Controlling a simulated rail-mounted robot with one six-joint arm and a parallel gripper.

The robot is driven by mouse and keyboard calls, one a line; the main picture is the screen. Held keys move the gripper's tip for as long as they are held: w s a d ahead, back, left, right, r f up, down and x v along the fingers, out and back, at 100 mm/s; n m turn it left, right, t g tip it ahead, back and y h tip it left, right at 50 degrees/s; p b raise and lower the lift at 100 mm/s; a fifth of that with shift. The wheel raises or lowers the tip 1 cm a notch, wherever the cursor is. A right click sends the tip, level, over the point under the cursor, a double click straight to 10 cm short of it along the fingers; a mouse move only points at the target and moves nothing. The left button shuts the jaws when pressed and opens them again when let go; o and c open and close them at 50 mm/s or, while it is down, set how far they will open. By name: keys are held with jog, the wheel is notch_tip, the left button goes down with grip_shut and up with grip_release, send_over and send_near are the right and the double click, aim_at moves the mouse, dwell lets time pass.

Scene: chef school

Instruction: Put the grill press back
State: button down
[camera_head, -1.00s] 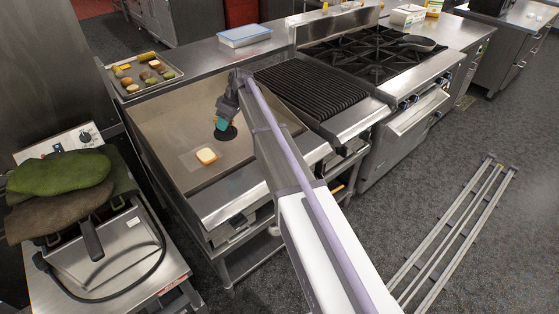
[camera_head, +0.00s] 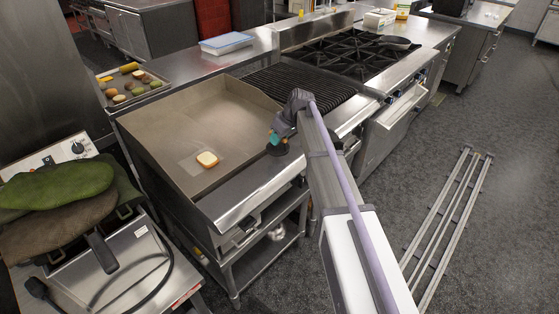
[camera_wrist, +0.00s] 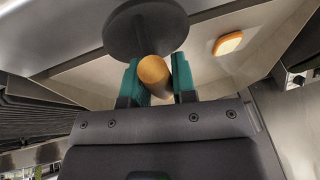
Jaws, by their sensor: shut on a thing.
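The grill press shows in the wrist view as a round dark plate (camera_wrist: 146,28) with a wooden handle (camera_wrist: 153,72). My gripper (camera_wrist: 154,80) is shut on the wooden handle, its two green fingers on either side of it. In the head view my gripper (camera_head: 274,139) is over the front right edge of the flat griddle (camera_head: 215,120), and the dark press plate (camera_head: 277,150) shows just below it. Whether the plate touches the front ledge cannot be told.
Sliced bread (camera_head: 207,159) lies on the griddle. A ribbed grill (camera_head: 300,88) and burner range (camera_head: 350,55) stand to the right. A food tray (camera_head: 128,88) and blue-lidded container (camera_head: 227,43) are behind. A fryer (camera_head: 120,255) with oven mitts (camera_head: 60,187) stands at front left.

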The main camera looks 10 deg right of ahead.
aim_at(279, 147)
notch_tip(279, 147, down, 5)
jog(key=b, duration=0.4)
jog(key=shift+f, duration=0.2)
jog(key=shift+r, duration=0.25)
jog(key=shift+f, duration=0.2)
jog(key=c, duration=0.9)
grip_release()
jog(key=p+v, duration=1.2)
jog(key=v, duration=0.1)
jog(key=s+a+m+h, duration=0.1)
jog(key=s+m, duration=0.1)
jog(key=s, duration=0.8)
jog(key=s+a+f+m+g+h, duration=0.1)
jog(key=s+a+m+h, duration=0.1)
jog(key=s, duration=0.8)
jog(key=s+a+f+m+g+h, duration=0.1)
jog(key=s+m, duration=0.1)
jog(key=s, duration=0.9)
jog(key=shift+a+m+b, duration=0.3)
jog(key=shift+a+m, duration=0.1)
